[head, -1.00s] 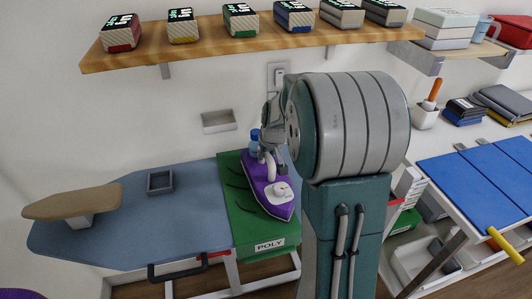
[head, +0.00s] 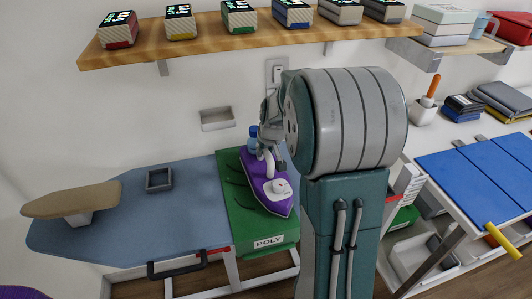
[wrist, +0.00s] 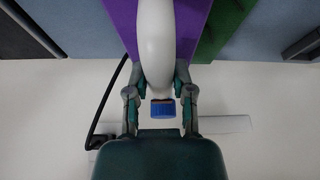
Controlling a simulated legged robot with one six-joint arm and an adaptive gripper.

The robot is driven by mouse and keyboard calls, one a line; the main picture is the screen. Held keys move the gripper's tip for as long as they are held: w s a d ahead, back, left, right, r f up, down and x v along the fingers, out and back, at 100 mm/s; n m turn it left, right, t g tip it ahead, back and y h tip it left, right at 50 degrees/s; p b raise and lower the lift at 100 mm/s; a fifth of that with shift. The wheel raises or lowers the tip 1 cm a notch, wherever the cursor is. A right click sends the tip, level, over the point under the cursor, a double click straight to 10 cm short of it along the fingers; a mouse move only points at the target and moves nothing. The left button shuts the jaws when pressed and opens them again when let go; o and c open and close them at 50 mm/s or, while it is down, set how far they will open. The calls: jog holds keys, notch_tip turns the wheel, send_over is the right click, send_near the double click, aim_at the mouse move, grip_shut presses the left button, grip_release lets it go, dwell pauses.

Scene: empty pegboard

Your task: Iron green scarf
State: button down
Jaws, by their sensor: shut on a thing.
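The green scarf (head: 237,205) lies over the right part of the blue ironing board, with a "POLY" label (head: 268,242) on its front edge. It also shows as a strip in the wrist view (wrist: 218,28). The purple iron (head: 257,178) rests on the scarf, its tip toward the front right. My gripper (head: 268,150) is shut on the iron's white handle (wrist: 155,45), with a finger on each side in the wrist view (wrist: 159,92). A blue cap (wrist: 163,109) shows behind the handle. My arm hides the board's right end.
The ironing board (head: 190,220) has a small grey tray (head: 159,180) and a tan padded sleeve board (head: 72,200) at its left. A wooden shelf (head: 250,42) with several small devices hangs above. A table with a blue folding board (head: 470,185) stands at the right.

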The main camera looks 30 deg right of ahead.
jog(key=shift+w, duration=0.3)
jog(key=shift+w+d+r, duration=0.1)
jog(key=shift+w+d, duration=0.1)
jog(key=shift+w, duration=0.3)
jog(key=shift+w+d, duration=0.15)
jog(key=shift+w, duration=0.3)
jog(key=shift+s+a, duration=0.15)
jog(key=shift+s, duration=0.4)
jog(key=shift+s+a, duration=0.15)
jog(key=shift+s, duration=0.35)
jog(key=shift+s+a, duration=0.1)
jog(key=shift+s, duration=0.3)
jog(key=shift+s+a+f, duration=0.15)
jog(key=shift+s, duration=0.2)
jog(key=shift+s+a+f, duration=0.1)
jog(key=shift+s, duration=0.25)
jog(key=shift+w, duration=0.15)
